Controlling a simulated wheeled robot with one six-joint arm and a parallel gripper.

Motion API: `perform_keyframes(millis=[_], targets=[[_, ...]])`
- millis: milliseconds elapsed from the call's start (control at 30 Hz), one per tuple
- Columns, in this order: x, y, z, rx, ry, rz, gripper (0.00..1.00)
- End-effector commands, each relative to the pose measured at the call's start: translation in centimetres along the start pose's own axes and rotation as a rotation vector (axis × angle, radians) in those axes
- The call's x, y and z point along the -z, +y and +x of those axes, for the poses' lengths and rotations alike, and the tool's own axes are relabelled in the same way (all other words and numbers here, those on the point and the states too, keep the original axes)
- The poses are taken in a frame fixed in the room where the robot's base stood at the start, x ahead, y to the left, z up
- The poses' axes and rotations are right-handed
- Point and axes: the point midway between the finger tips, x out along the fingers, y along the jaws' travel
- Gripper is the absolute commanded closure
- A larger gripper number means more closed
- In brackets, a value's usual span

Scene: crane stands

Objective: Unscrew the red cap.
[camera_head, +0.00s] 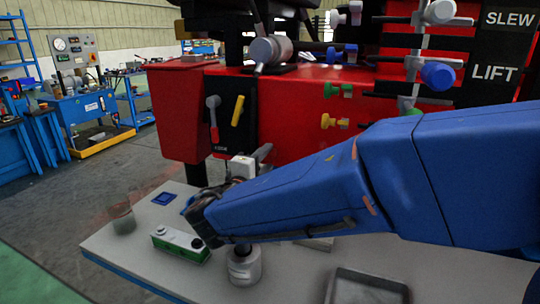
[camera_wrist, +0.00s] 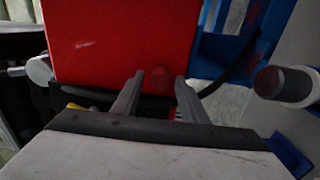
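A small round dark-red shape (camera_wrist: 158,78), which looks like the red cap, shows against the red housing (camera_wrist: 110,35) in the wrist view. It appears between the two fingertips of my gripper (camera_wrist: 157,85). The fingers are apart with nothing gripped, and their distance from the cap is hard to judge. In the head view my gripper (camera_head: 198,214) is low over the table, in front of the red housing (camera_head: 182,115). I cannot make out the cap there.
The grey table (camera_head: 290,270) holds a green-and-white box (camera_head: 180,245), a grey bottle (camera_head: 244,265), a blue square (camera_head: 164,199) and a tray (camera_head: 368,287). A jar with a dull reddish top (camera_head: 122,217) stands at left. Levers (camera_head: 237,110) stand beside the housing.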

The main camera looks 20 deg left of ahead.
Motion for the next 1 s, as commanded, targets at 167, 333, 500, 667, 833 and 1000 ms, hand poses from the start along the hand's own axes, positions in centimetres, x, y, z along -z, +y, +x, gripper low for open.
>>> perform_keyframes(millis=[167, 333, 500, 667, 833, 1000], targets=[[0.0, 0.0, 0.0, 0.0, 0.0, -0.001, 1.0], [0.0, 0.01, -0.01, 0.0, 0.0, -0.001, 1.0], [0.0, 0.01, -0.08, 0.0, 0.0, -0.001, 1.0], [-0.01, 0.01, -0.15, 0.0, 0.0, -0.003, 1.0], [-0.01, 0.0, -0.16, 0.0, 0.0, -0.099, 1.0], [-0.01, 0.0, -0.18, 0.0, 0.0, -0.271, 1.0]])
